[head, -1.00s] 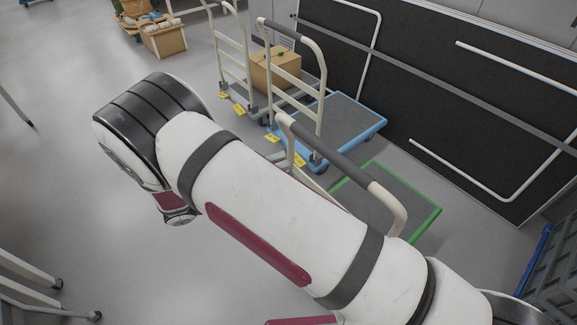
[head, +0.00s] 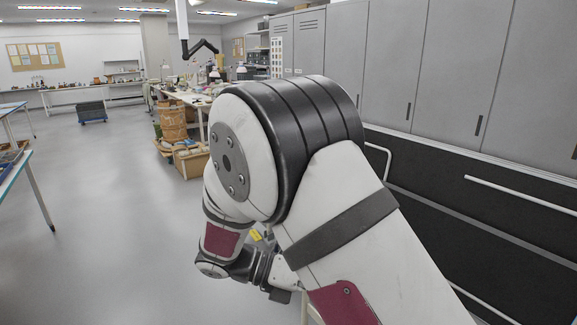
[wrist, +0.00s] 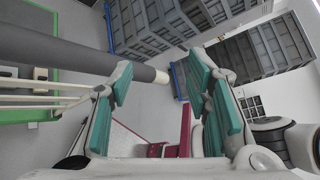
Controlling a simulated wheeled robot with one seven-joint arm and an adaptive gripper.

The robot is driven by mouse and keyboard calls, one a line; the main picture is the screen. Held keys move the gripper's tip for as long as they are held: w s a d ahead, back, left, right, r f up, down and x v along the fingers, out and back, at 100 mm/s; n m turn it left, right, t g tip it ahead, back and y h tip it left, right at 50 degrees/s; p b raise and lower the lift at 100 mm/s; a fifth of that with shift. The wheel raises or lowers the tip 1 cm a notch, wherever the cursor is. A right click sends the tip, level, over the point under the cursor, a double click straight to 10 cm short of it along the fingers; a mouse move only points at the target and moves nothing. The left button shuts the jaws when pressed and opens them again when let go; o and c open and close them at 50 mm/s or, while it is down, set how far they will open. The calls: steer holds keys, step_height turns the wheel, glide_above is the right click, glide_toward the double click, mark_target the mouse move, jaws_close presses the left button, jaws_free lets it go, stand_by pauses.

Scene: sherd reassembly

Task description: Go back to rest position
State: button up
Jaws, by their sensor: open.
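My gripper (wrist: 164,88) is open in the wrist view. Its two fingers with teal pads stand apart, and nothing is between them. Beyond the fingers are the floor, a grey cart handle (wrist: 70,52) and stacked grey crates. In the head view my arm fills the middle and lower right, bent at a black joint. The gripper's fingertips cannot be made out there, as the arm's end hangs low behind the forearm.
Grey cabinets (head: 440,65) and a black panel (head: 450,215) line the right side. A blue-edged table (head: 14,172) is at the left. Grey crates (wrist: 160,25) show in the wrist view.

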steer(key=s+d+r+m+t+y+p, duration=0.2)
steer(key=s+d+r+m+y, duration=0.3)
steer(key=s+m, duration=0.5)
steer(key=s+d+r+m+t+y+p, duration=0.2)
steer(key=s+r+m+y, duration=0.7)
steer(key=m, duration=0.9)
step_height(320, 180, up, 3)
steer(key=s+d+t, duration=0.1)
steer(key=d+t, duration=0.1)
steer(key=shift+s+d+y, duration=0.3)
steer(key=shift+s+d, duration=0.05)
steer(key=shift+s, duration=0.05)
steer(key=shift+r, duration=0.1)
